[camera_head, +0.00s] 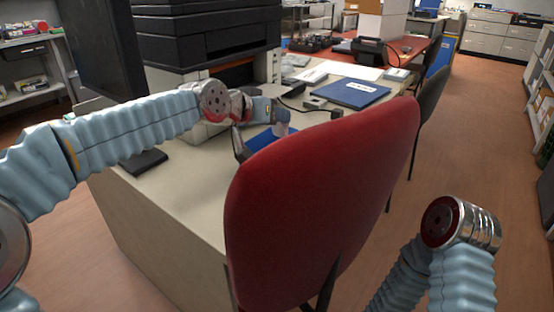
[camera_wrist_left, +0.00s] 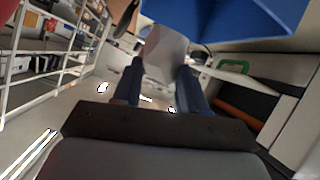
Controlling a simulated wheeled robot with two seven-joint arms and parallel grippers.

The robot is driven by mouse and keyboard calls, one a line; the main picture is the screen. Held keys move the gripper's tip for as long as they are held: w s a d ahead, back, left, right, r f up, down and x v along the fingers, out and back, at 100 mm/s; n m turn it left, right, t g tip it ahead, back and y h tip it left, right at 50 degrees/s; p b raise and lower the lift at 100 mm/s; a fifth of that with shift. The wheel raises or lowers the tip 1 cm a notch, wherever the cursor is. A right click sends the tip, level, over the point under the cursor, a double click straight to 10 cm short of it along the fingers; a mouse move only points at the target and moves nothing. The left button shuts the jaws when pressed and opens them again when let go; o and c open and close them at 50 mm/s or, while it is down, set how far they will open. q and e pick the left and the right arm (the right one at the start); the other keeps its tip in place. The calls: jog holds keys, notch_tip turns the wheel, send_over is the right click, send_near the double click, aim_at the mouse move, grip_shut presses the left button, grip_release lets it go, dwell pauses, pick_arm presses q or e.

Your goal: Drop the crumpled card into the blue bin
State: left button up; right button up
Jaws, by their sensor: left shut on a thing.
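My left gripper (camera_head: 277,115) is over the desk, behind the red chair back. In the left wrist view, the two blue fingers of this gripper (camera_wrist_left: 161,78) are shut on the crumpled card (camera_wrist_left: 166,52), a pale grey-white piece. The card also shows small and pale under the gripper in the head view (camera_head: 282,129). The blue bin (camera_head: 262,140) stands on the desk just below the gripper, partly hidden by the chair. Its blue surface fills the top of the left wrist view (camera_wrist_left: 225,18), close past the card. My right gripper is out of view; only its arm shows.
The red chair (camera_head: 320,180) blocks the front of the desk (camera_head: 185,190). A large dark printer (camera_head: 205,35) stands at the back left. A blue folder (camera_head: 350,93) lies farther right on the desk. Open floor (camera_head: 480,130) is at the right.

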pick_arm(q)
notch_tip(320, 180, down, 4)
jog(key=b, duration=0.2)
jog(key=shift+f+b, duration=0.1)
jog(key=shift+b, duration=0.2)
jog(key=o, duration=1.2)
jog(key=b+v, duration=0.2)
jog(key=v, duration=1.2)
jog(key=shift+f, duration=0.1)
